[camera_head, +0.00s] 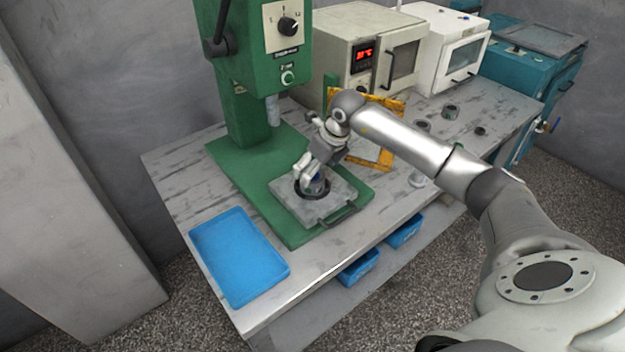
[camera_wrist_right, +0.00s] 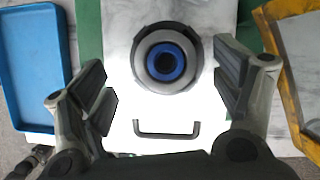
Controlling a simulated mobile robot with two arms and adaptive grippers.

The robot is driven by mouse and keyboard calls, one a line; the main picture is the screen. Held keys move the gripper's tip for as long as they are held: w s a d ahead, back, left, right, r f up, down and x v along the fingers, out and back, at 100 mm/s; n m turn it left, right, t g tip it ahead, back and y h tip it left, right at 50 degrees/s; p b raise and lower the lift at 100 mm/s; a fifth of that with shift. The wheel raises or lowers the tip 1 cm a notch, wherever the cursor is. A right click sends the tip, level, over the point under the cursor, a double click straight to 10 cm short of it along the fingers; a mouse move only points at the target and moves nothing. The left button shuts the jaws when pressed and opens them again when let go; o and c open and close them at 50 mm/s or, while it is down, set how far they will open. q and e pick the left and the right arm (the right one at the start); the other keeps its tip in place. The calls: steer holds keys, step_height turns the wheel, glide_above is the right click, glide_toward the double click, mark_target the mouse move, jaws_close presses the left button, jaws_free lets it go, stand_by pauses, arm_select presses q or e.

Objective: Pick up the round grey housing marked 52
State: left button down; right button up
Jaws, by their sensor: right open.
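A round grey part (camera_wrist_right: 167,87) with a blue ring (camera_wrist_right: 165,62) inside it sits in a dark round seat on a metal plate (camera_wrist_right: 120,110). I can read no number 52 on it. In the head view the plate (camera_head: 285,202) lies on the green press base, and my right gripper (camera_head: 312,180) covers most of the part. My right gripper (camera_wrist_right: 163,80) is open, with one finger to each side of the part in the wrist view and a gap at both.
The green press (camera_head: 250,100) rises behind the plate, its ram (camera_head: 272,110) close to my wrist. A blue tray (camera_head: 238,257) lies to the left. A yellow frame (camera_head: 383,160) and several small grey round parts (camera_head: 449,111) are to the right.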

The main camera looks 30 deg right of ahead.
steer(key=x, duration=0.2)
steer(key=p+x, duration=0.1)
steer(key=shift+s+d+f, duration=0.1)
steer(key=shift+d+f, duration=0.2)
steer(key=shift+f, duration=0.45)
steer(key=shift+r, duration=0.1)
steer(key=c, duration=1.4)
steer(key=shift+o, duration=0.2)
steer(key=shift+w, duration=0.25)
